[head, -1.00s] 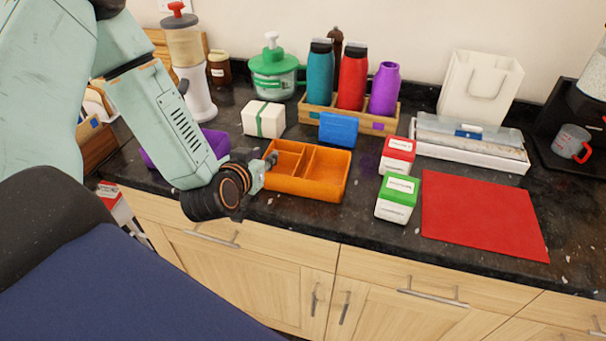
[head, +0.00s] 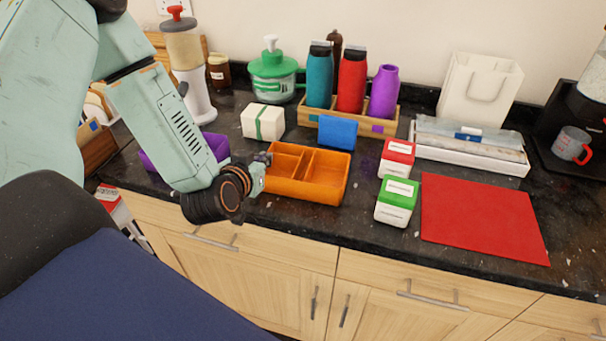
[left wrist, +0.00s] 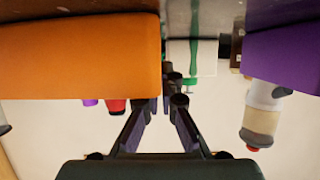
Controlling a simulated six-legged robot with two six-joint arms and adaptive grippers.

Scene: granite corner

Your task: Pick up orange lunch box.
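The orange lunch box (head: 318,189) is an open tray with a divider, lying on the dark granite counter near its front edge. It also fills the upper left of the left wrist view (left wrist: 75,60). My left gripper (head: 262,168) is at the left end of the lunch box, low over the counter. In the left wrist view its two fingers (left wrist: 166,104) show a narrow gap between the tips, with nothing clearly held. The left fingertip overlaps the box's edge there; I cannot tell whether it touches. My right gripper is not in view.
A purple container (head: 215,146) is behind my left wrist. A white box with green ribbon (head: 254,122) and a blue box (head: 338,132) stand behind the lunch box. Red-lidded (head: 397,157) and green-lidded (head: 396,203) boxes and a red mat (head: 480,220) are to the right.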

